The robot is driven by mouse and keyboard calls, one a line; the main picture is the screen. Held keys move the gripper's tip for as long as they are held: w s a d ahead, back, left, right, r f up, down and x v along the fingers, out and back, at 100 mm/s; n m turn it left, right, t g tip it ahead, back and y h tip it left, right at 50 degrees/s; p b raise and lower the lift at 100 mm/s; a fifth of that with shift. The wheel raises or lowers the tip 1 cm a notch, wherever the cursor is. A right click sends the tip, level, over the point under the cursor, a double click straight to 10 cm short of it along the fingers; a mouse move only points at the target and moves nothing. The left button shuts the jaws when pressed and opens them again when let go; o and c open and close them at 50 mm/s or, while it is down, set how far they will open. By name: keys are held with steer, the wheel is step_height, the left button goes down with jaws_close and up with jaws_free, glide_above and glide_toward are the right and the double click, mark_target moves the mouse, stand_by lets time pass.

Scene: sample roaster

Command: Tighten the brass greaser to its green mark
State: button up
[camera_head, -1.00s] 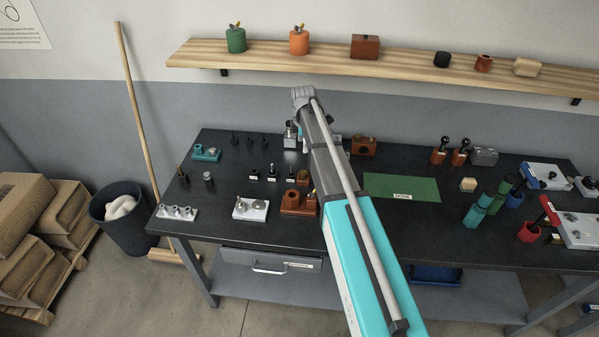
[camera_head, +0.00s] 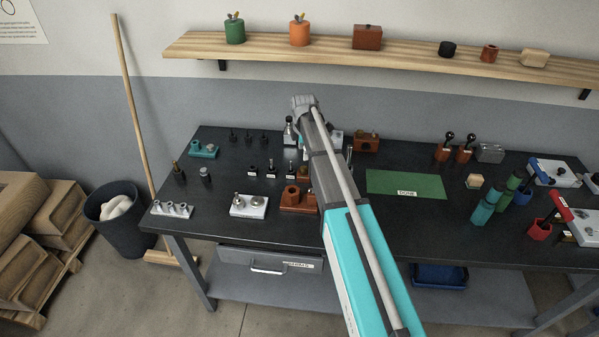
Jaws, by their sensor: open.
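I cannot surely pick out the brass greaser. A small dark piece with a brass-coloured top (camera_head: 179,172) stands at the left end of the black bench (camera_head: 240,165). An orange-brown block (camera_head: 293,199) sits beside my arm near the bench's front edge, partly covered by the arm. No green mark on a greaser can be made out at this size. My arm (camera_head: 330,180) reaches from the bottom of the picture over the bench middle. My gripper does not show; the arm covers the area behind it.
A white plate with round metal parts (camera_head: 249,207) and a white holder (camera_head: 172,209) stand front left. A green mat (camera_head: 404,185) lies right of my arm. Handled blocks and teal and green cylinders crowd the right. A shelf (camera_head: 380,55) hangs above.

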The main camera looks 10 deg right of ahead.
mark_target(303, 168)
steer(key=shift+f+b, duration=3.5)
steer(key=shift+f, duration=0.35)
